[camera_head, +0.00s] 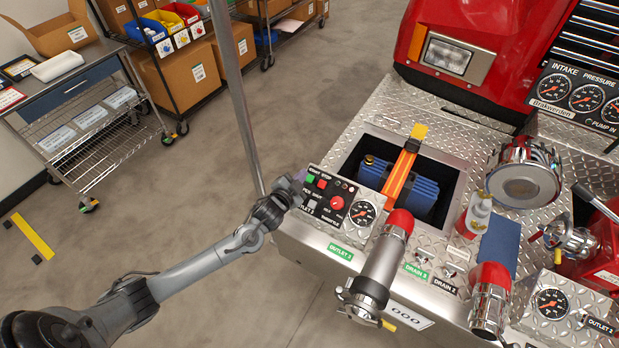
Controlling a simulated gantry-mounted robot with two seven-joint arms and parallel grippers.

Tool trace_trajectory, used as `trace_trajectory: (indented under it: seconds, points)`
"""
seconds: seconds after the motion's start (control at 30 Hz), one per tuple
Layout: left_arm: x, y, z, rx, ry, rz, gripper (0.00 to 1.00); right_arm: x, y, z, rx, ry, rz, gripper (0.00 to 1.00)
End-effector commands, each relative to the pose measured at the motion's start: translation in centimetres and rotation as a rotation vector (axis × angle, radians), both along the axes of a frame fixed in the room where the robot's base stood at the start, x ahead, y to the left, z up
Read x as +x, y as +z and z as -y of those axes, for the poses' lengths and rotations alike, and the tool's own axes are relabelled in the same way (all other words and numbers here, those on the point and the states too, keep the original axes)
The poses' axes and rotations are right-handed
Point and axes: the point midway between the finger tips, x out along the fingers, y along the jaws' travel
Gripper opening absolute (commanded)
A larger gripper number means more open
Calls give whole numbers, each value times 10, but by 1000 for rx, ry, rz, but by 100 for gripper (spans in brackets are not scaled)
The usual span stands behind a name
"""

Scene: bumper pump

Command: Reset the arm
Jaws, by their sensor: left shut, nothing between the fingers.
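My left arm comes in from the lower left across the grey floor. My left gripper (297,178) is at the left corner of the bumper's control panel (330,196), which has red and green buttons and a small gauge. The gripper is shut and empty. It is small in the picture, and I cannot tell whether it touches the panel. My right gripper is not in view.
The red fire truck's diamond-plate bumper (372,121) fills the right side. It holds a recessed bin with a blue folded item (425,190) under an orange strap (399,178), and chrome outlets. A thin grey pole (238,105) stands behind my arm. Wire carts (95,150) stand left.

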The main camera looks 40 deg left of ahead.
Motion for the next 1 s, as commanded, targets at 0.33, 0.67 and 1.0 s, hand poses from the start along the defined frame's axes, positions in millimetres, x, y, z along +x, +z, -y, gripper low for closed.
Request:
trace_trajectory:
  seconds: [0.33,0.67,1.0]
  points:
    - [0,0,0,0,0,0,0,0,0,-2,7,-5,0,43]
    - [-17,-26,4,-10,-1,-43,0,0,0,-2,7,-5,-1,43]
    - [-148,-98,105,-288,-2,-271,0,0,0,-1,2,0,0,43]
